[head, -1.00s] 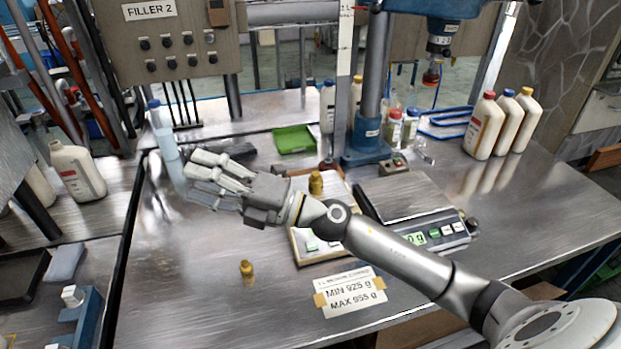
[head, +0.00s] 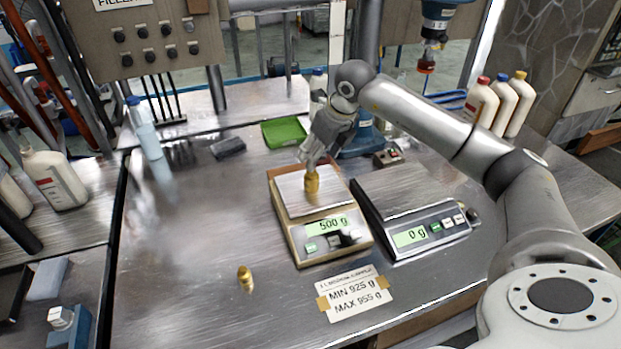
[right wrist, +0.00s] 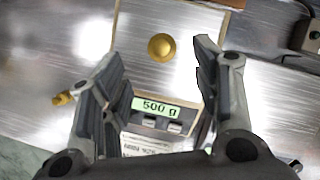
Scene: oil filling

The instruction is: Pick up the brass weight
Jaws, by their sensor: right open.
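A brass weight (head: 312,184) stands upright on the pan of the tan scale (head: 283,236), whose display reads 500 g. A second brass weight (head: 245,279) stands on the bench to the left. My right gripper (head: 317,160) points down just above the weight on the scale. In the right wrist view its open fingers (right wrist: 158,57) are spread wide, and the weight on the pan (right wrist: 161,47) shows between the fingertips, seen from above. I cannot tell whether the fingers are level with it. The second weight also shows at the left there (right wrist: 63,98). My left gripper is not in view.
A grey scale (head: 405,239) reading 0 g stands close on the right. A card with weight limits (head: 355,295) lies in front. Behind are a green tray (head: 284,132) and a filler column. White bottles (head: 503,103) stand at the right.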

